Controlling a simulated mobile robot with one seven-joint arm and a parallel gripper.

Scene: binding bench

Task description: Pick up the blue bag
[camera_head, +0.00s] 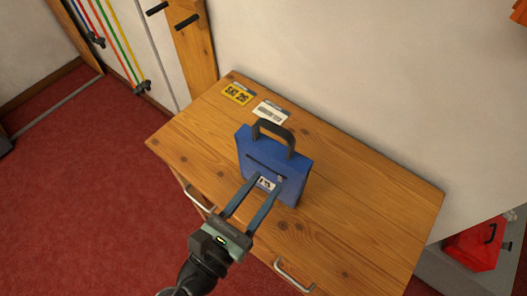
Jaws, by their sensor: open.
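The blue bag (290,184) stands upright near the middle of the wooden bench. Its dark arched handle (273,129) sticks up from the top edge. A white label with dark marks shows low on its front face. My gripper (264,186) is open, with its two long fingers pointing at the bag's front, one on each side of the label. The fingertips overlap the bag's lower front in the picture. I cannot tell whether they touch it.
The wooden bench (350,225) has free top to the right of the bag. A yellow card (238,94) and a white card (271,111) lie behind it. Metal drawer handles (294,276) stick out in front. A red bag (476,246) sits on a grey surface at lower right.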

